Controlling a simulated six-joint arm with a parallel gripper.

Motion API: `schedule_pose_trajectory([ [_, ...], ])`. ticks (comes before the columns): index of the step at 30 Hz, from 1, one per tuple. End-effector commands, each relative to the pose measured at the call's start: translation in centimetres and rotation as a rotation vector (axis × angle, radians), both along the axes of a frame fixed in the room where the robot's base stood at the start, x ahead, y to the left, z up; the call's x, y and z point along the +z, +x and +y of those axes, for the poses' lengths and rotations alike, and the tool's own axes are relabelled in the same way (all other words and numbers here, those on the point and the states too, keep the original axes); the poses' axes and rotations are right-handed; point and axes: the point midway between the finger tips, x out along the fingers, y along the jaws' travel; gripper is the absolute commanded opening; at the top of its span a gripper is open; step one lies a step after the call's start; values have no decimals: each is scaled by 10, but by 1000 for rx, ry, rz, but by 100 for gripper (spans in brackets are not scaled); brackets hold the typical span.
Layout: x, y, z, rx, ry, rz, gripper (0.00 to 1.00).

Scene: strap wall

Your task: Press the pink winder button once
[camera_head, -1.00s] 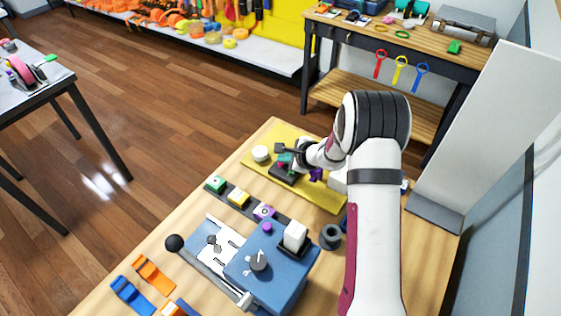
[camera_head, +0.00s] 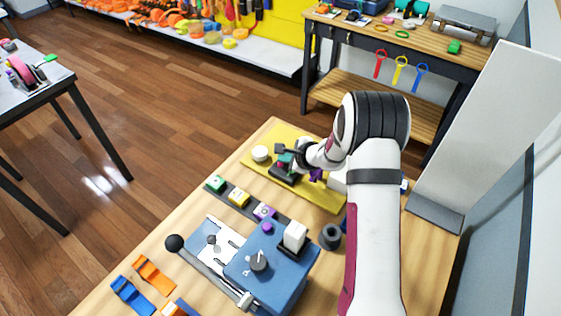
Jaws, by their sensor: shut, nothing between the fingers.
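A black block (camera_head: 278,174) sits on the yellow mat, with a small green part and a small reddish-pink part at its top. I cannot tell for certain whether the pink part is the winder button. My gripper (camera_head: 287,156) is shut and empty, at the top of this block. It hides part of the block, and I cannot tell whether it touches it.
The yellow mat (camera_head: 325,199) also carries a round white knob (camera_head: 261,153) and a purple piece (camera_head: 317,174). A blue machine (camera_head: 286,274) with a black-balled lever (camera_head: 174,243) stands nearer. Orange and blue straps (camera_head: 131,295) lie front left.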

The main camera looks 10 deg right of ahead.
Motion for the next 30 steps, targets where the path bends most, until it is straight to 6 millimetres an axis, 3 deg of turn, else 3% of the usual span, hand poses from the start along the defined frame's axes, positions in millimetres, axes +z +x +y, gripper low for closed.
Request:
schedule_pose_trajectory([
  [6,13,0,0,1,-1,0,0],
  [16,16,0,0,-1,0,-1,0],
  [30,61,0,0,0,-1,-1,0],
])
